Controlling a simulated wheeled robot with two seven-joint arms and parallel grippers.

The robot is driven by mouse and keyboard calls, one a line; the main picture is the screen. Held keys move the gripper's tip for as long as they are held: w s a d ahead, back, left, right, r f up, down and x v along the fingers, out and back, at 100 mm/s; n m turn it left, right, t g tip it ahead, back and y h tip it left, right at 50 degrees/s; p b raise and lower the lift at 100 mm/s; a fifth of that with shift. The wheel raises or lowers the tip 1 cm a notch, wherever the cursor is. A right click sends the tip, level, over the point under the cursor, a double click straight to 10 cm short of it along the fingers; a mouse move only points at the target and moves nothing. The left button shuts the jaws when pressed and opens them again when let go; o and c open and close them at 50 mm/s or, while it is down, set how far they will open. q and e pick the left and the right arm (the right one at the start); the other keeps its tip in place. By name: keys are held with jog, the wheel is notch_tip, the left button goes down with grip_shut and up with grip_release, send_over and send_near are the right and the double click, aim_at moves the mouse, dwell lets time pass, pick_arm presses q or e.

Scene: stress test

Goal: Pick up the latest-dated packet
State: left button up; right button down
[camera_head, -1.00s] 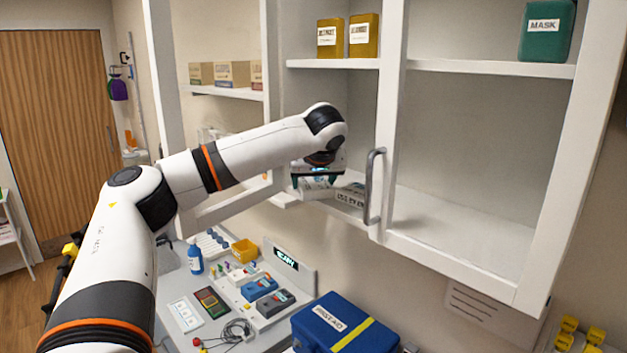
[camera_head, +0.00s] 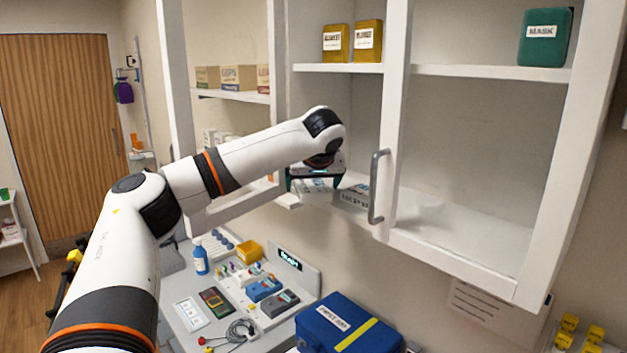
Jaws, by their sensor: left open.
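My left gripper (camera_head: 316,176) is open, reaching into the wall cabinet at its lower shelf, with its fingers pointing down. A white packet (camera_head: 316,188) with dark print lies right below and between the fingers; I cannot tell if they touch it. A second pale packet (camera_head: 354,196) with dark print lies just to the right, partly hidden by the cabinet's door frame. The dates on both are too small to read. My right gripper is not in view.
The cabinet door edge with a grey handle (camera_head: 377,187) stands right of the gripper. Yellow boxes (camera_head: 368,42) and a green MASK box (camera_head: 545,36) sit on the upper shelf. The lower right shelf (camera_head: 460,236) is bare. A blue case (camera_head: 345,328) stands below.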

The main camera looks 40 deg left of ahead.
pick_arm(q)
jog(key=b+v, duration=0.4)
jog(key=v, duration=0.7)
jog(key=shift+d+r+b, duration=0.25)
jog(key=shift+b, duration=0.05)
jog(key=shift+s, duration=0.1)
